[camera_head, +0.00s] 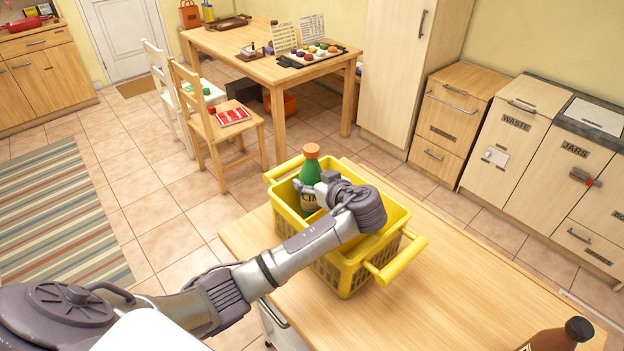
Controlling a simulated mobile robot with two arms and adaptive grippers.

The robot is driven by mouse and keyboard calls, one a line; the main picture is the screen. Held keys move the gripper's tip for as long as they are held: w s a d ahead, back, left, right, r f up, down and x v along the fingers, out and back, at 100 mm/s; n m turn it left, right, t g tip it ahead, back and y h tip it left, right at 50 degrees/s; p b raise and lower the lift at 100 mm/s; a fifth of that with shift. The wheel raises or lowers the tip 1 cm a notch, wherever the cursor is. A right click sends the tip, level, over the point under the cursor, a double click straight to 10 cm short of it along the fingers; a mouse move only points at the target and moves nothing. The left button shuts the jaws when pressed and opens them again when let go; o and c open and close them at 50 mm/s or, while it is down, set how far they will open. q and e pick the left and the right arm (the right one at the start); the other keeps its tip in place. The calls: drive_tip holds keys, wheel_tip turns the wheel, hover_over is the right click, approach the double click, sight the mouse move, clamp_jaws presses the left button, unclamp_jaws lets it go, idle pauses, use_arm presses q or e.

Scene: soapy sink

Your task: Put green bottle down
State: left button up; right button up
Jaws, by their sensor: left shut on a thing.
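A green bottle (309,175) with an orange cap and a label stands roughly upright inside a yellow basket (352,277). My left gripper (318,188) is at the bottle's side, over the basket, and shut on the bottle. My wrist hides part of the bottle and part of the basket's inside, so I cannot tell whether the bottle's base touches the basket floor. The basket sits on a wooden counter (463,291). My right gripper is not in view.
A wooden chair (226,128) and a table (252,52) with trays stand behind. Cabinets (513,129) line the right wall.

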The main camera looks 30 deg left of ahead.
use_arm(q)
drive_tip(key=shift+f, duration=0.25)
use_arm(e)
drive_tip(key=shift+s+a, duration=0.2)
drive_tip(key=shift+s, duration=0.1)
use_arm(q)
drive_tip(key=shift+f, duration=0.1)
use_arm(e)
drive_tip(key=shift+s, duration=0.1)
use_arm(q)
drive_tip(key=shift+f+b, duration=0.6)
drive_tip(key=shift+b, duration=0.05)
drive_tip(key=o, duration=1.1)
drive_tip(key=shift+r, duration=0.1)
drive_tip(key=shift+o, duration=0.2)
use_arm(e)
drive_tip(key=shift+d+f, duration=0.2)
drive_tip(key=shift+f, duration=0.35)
